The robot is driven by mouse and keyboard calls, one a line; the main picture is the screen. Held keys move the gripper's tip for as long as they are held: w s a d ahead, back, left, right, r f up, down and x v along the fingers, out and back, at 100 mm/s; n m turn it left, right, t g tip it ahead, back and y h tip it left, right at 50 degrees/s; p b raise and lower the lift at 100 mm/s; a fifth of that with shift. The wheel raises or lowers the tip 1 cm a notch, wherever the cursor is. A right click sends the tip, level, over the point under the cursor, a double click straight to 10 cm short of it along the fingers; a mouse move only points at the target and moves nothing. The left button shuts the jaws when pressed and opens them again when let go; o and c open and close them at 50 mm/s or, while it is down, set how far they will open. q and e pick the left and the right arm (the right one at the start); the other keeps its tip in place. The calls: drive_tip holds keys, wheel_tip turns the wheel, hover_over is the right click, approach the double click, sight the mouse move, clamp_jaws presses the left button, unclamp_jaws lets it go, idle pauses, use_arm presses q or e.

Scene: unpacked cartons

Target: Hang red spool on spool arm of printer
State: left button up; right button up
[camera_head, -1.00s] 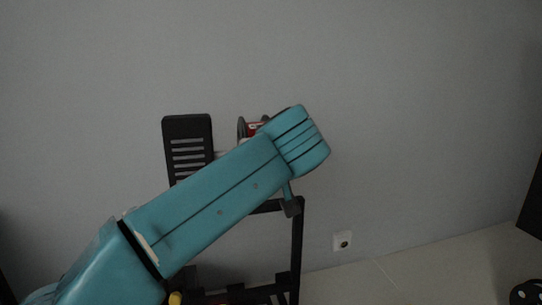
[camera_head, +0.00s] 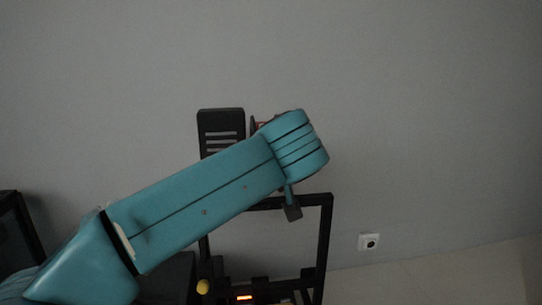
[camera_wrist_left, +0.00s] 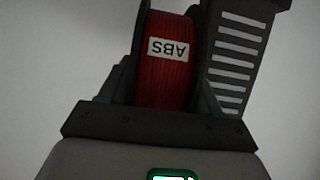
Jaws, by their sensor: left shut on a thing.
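The red spool (camera_wrist_left: 165,75) has dark flanges and a white ABS label. It fills the space between my left gripper's fingers (camera_wrist_left: 163,92) in the left wrist view, and the gripper is shut on it. In the head view only a sliver of the spool (camera_head: 257,126) shows above my teal left arm, which hides the gripper's grip. The printer (camera_head: 325,240) is a black frame behind the arm. A dark slotted upright part (camera_head: 221,128) rises above it, close to the spool's left. It also shows right of the spool in the left wrist view (camera_wrist_left: 240,50). I cannot tell whether they touch. My right gripper is out of view.
A plain grey wall stands behind the printer, with a white socket (camera_head: 369,242) at lower right. Another dark frame (camera_head: 20,235) stands at the left edge. The space right of the printer looks clear.

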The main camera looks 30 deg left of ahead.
use_arm(q)
drive_tip(key=shift+a+f, duration=0.1)
drive_tip(key=shift+f, duration=0.05)
drive_tip(key=o, duration=1.5)
drive_tip(key=shift+c, duration=0.2)
drive_tip(key=shift+o, duration=0.2)
